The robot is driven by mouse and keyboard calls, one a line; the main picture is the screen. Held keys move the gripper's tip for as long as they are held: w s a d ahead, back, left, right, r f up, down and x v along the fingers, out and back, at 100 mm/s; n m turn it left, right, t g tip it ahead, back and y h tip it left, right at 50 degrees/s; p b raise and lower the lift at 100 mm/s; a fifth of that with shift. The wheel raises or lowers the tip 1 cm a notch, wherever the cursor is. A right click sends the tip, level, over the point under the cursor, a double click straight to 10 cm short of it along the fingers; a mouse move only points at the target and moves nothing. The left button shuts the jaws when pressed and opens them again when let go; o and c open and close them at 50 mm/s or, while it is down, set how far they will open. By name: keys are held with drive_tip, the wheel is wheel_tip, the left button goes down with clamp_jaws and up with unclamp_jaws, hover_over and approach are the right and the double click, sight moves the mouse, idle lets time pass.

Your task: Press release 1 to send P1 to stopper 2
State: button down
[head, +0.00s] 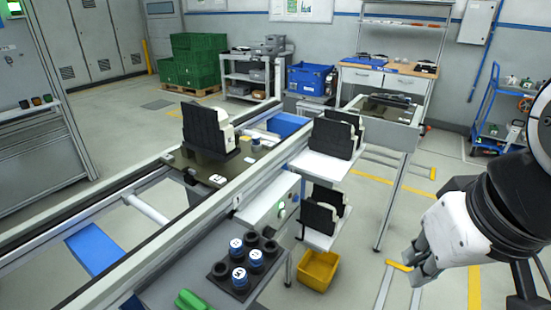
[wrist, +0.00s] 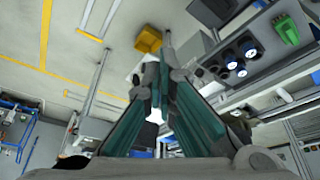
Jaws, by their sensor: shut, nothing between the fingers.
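A dark flat pallet (head: 205,172) sits on the conveyor line, carrying a black holder with a white part (head: 225,130). I cannot read a P1 label on it. A pale box with a small lit green button (head: 281,213) is on the near side of the conveyor. No lettering for release 1 can be read, and I cannot make out which stopper is number 2. My gripper (head: 420,262) is at the right of the head view, well apart from the button box, over open floor. In the wrist view its teal fingers (wrist: 154,80) are together and empty.
White shelves (head: 318,165) with black holders stand right of the buttons, above a yellow bin (head: 318,270). Floor between bin and gripper is mostly clear.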

drive_tip(key=shift+s+a, duration=0.1)
drive_tip(key=shift+s, duration=0.05)
drive_tip(key=w+d+f+m+h+b, duration=0.15)
drive_tip(key=w+f, duration=0.25)
drive_tip(key=w, duration=0.4)
drive_tip(key=w+d+f+m+t+b, duration=0.1)
drive_tip(key=w+f+b, duration=0.25)
drive_tip(key=w, duration=0.45)
drive_tip(key=w+d+f+m+b, duration=0.15)
drive_tip(key=w+f, duration=0.25)
drive_tip(key=w, duration=0.4)
drive_tip(key=w+f+m+t+y+b, duration=0.5)
drive_tip(key=w+f+m+b, duration=0.3)
drive_tip(key=w+f, duration=1.7)
drive_tip(key=shift+w+d+f+m+t, duration=0.35)
drive_tip(key=shift+w+d+m+t, duration=0.05)
drive_tip(key=shift+d, duration=0.05)
drive_tip(key=shift+y, duration=0.25)
